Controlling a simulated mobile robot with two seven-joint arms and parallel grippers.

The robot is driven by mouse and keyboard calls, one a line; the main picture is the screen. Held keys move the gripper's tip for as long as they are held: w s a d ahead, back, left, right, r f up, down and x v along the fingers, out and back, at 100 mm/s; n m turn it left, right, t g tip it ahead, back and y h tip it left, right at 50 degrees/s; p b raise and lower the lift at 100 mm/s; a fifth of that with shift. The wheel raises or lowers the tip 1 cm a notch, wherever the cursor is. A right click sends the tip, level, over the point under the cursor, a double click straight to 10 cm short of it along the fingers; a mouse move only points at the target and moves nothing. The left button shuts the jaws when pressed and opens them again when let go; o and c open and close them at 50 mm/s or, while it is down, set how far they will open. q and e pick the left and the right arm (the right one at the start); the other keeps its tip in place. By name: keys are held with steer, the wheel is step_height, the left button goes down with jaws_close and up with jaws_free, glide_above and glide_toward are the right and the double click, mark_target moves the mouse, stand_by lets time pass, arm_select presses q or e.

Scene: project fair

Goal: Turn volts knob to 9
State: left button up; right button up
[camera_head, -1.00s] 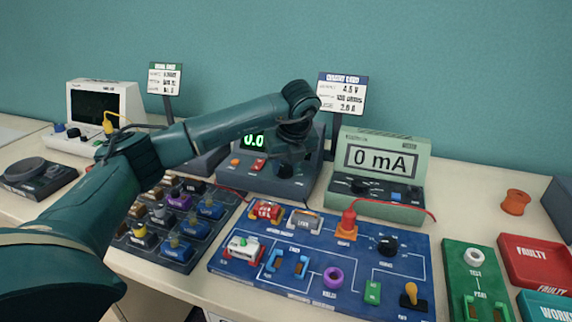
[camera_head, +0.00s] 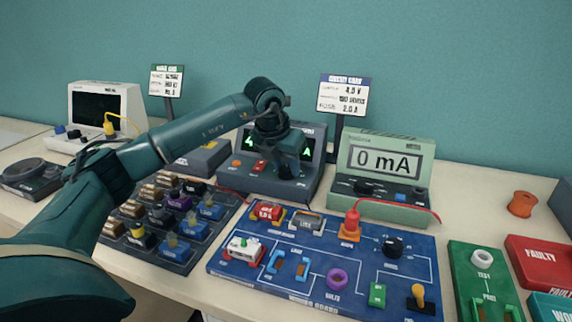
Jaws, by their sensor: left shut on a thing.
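The dark grey power supply (camera_head: 312,182) stands at the back middle with a green lit display (camera_head: 249,143). My left arm crosses in front of the display, and only a digit like 4 shows. My left gripper (camera_head: 287,170) points down at the right part of its front. It is shut on a dark knob there, which looks to be the volts knob. The fingers hide most of the knob, and I cannot read its marks. My right gripper is not in view.
A green meter (camera_head: 385,205) reading 0 mA stands right of the supply. The blue circuit board (camera_head: 225,262) lies in front, with a red plug (camera_head: 352,222) and a dark dial (camera_head: 393,246). A dark parts tray (camera_head: 190,262) lies left. A sign (camera_head: 342,95) stands behind.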

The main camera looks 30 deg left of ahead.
arm_select(q)
steer(key=shift+a+m+h, duration=0.1)
steer(key=shift+m+h, duration=0.2)
steer(key=shift+m, duration=0.7)
steer(key=shift+r+m+h+p, duration=0.1)
steer(key=shift+m+h+p, duration=0.35)
steer(key=shift+m, duration=0.85)
steer(key=m+h+p, duration=0.1)
steer(key=m, duration=0.1)
steer(key=m+g+p, duration=0.1)
steer(key=m, duration=0.2)
steer(key=shift+w+a+g+h, duration=0.1)
steer(key=shift+a+g+h, duration=0.05)
steer(key=shift+g+h, duration=0.2)
steer(key=shift+m+g+h+p, duration=0.35)
steer(key=shift+m+p, duration=0.3)
steer(key=shift+m, duration=0.75)
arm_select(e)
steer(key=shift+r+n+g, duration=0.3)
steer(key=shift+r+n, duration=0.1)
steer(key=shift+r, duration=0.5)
arm_select(q)
steer(key=o, duration=1)
steer(key=shift+c, duration=0.2)
